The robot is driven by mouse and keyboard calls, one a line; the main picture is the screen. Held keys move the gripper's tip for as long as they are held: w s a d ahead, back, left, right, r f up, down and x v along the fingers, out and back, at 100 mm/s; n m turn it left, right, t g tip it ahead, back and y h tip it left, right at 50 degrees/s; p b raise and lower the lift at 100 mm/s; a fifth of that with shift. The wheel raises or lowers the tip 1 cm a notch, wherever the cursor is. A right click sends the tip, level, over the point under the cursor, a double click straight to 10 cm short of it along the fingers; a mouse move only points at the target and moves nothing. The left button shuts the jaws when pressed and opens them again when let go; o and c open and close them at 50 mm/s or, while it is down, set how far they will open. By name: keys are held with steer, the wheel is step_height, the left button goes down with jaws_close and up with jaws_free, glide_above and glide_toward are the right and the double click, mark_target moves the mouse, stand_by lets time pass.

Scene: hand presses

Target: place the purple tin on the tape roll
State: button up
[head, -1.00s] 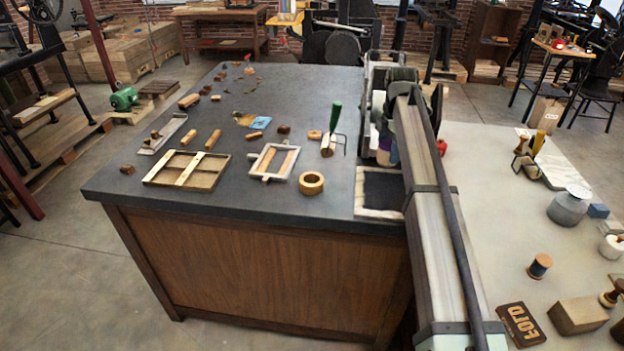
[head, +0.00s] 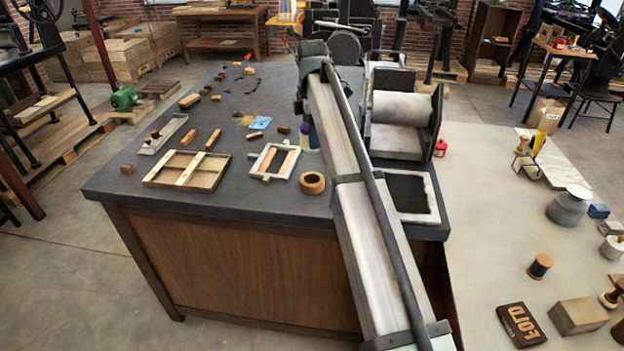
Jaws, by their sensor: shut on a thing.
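The purple tin (head: 304,141) shows only partly in the head view, just left of my arm. My gripper (head: 311,124) is shut on it, though the arm hides most of the fingers. The tin is above the dark bench top, behind the tape roll in the picture. The tape roll (head: 312,191) is a tan ring lying flat near the bench's front edge, just left of my arm. The tin and the roll are apart. I cannot tell the tin's exact height.
A small frame with wooden strips (head: 272,175) lies left of the roll, and a larger divided wooden tray (head: 187,187) further left. A press with a pale roller (head: 402,108) and a dark framed slab (head: 405,195) are to the right. Bare bench lies in front of the frame and tray.

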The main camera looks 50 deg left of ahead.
steer(key=shift+s+d+f+m, duration=0.1)
steer(key=shift+d+m, duration=0.05)
steer(key=shift+m, duration=0.4)
steer(key=shift+s+d+m, duration=0.1)
steer(key=shift+d+m, duration=0.05)
steer(key=shift+m, duration=0.4)
steer(key=shift+w+f, duration=0.1)
steer(key=shift+f, duration=4.8)
steer(key=shift+f, duration=0.15)
steer(key=o, duration=1.2)
step_height(320, 180, up, 12)
steer(key=shift+r, duration=0.15)
